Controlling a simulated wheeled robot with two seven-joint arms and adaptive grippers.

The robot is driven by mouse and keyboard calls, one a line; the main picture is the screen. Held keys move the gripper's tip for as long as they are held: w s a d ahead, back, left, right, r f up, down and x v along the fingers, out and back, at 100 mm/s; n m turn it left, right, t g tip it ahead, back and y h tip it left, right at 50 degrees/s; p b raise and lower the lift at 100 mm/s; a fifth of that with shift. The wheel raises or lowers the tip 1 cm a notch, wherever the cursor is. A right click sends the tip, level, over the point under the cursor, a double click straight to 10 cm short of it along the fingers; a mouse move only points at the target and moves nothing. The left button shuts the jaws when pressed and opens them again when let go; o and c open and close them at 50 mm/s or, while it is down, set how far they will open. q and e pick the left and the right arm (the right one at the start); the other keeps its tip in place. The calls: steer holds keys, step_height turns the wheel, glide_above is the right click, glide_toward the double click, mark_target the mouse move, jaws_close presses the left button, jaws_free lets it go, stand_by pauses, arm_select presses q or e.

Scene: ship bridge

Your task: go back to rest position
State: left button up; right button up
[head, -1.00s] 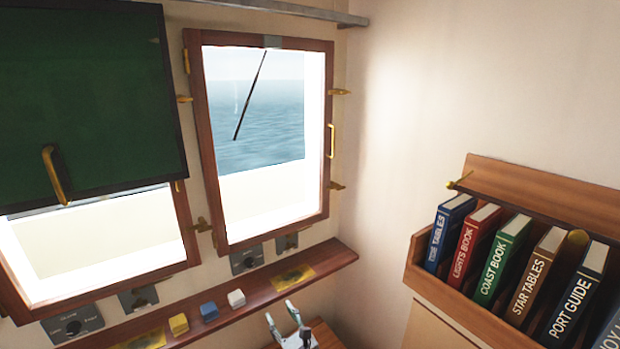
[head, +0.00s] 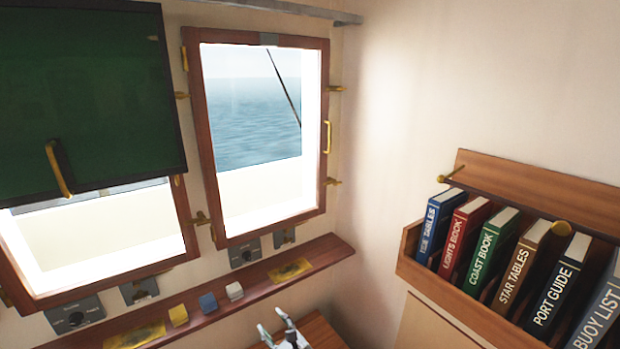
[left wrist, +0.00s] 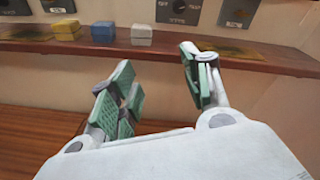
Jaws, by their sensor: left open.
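My left gripper (head: 276,328) shows at the bottom edge of the head view, in front of and below the wooden ledge under the windows. In the left wrist view my left gripper (left wrist: 158,85) has its two green-padded fingers spread wide, with nothing between them. It is open and empty, apart from the ledge (left wrist: 165,48) behind it. My right gripper is in neither view.
On the ledge (head: 225,292) sit a yellow block (head: 178,315), a blue block (head: 208,303) and a white block (head: 234,291). A wooden surface (head: 318,333) lies below. A rack (head: 408,262) of several labelled books hangs at right. A green panel (head: 90,100) covers part of the left window.

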arm_select(q)
steer(key=s+a+f+n+g+h, duration=0.3)
steer(key=s+a+n+g, duration=0.15)
steer(key=s+n, duration=0.4)
steer(key=s+a+f+n+g+h, duration=0.3)
steer(key=s+a+n+g, duration=0.15)
steer(key=s+n, duration=0.4)
steer(key=s+a+r+n+h, duration=0.35)
steer(key=s+r+n, duration=0.2)
steer(key=s, duration=0.45)
step_height(320, 180, down, 36)
steer(key=s+g+b, duration=0.2)
steer(key=s, duration=0.1)
steer(key=s+a+f+b, duration=0.1)
steer(key=s+f, duration=0.9)
steer(key=s+a+f+g+b, duration=0.1)
steer(key=s+a+f, duration=0.1)
steer(key=s+f, duration=0.9)
steer(key=shift+s+a, duration=0.3)
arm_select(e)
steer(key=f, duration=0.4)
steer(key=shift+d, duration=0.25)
arm_select(q)
steer(key=shift+f, duration=0.1)
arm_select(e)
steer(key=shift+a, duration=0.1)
